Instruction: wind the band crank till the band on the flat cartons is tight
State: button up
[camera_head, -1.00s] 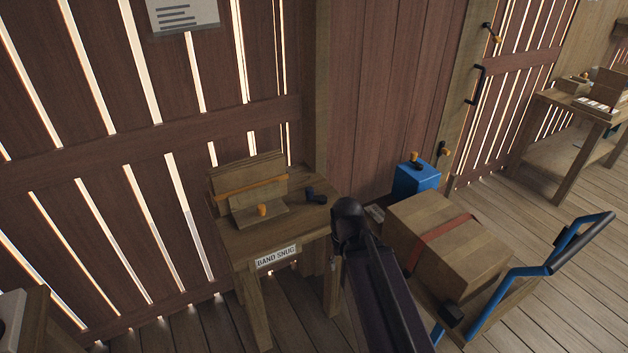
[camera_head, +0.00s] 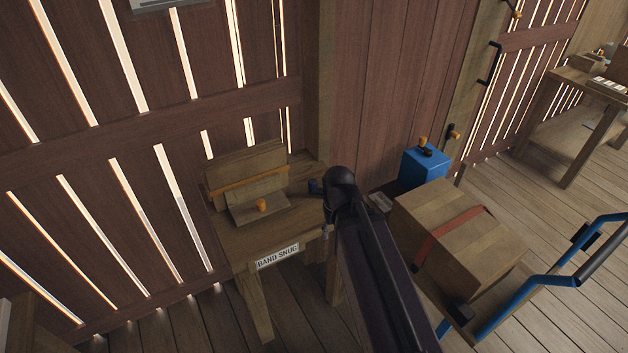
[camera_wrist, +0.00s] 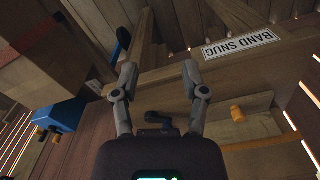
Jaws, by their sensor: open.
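The flat cartons (camera_head: 245,166) lean upright at the back of a small wooden table, with an orange band (camera_head: 247,186) across them. The band's tightness cannot be read. An orange knob (camera_head: 262,205) sits on the board before them; it also shows in the wrist view (camera_wrist: 237,113). A dark blue crank-like piece (camera_head: 314,187) is at the table's right side, partly behind my arm. In the wrist view, a dark piece (camera_wrist: 158,124) appears between my fingers, apart from both. My gripper (camera_wrist: 159,72) is open and empty, near the table's front right.
The table front bears a "BAND SNUG" label (camera_head: 278,257). To the right stand a blue box (camera_head: 424,168) with an orange knob and a blue-handled trolley (camera_head: 499,313) carrying a red-strapped carton (camera_head: 450,236). A slatted wall is close behind the table.

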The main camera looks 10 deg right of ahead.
jog(key=o, duration=0.3)
jog(key=shift+w, duration=0.15)
jog(key=shift+o, duration=0.2)
notch_tip(320, 180, up, 6)
jog(key=n+p, duration=0.6)
jog(key=n, duration=1.3)
send_over(313, 181)
jog(key=shift+a+f, duration=0.1)
jog(key=shift+f, duration=0.05)
jog(key=shift+f+b, duration=0.15)
jog(key=shift+b, duration=0.15)
notch_tip(313, 181, down, 14)
jog(key=b, duration=1.3)
jog(key=shift+r, duration=0.25)
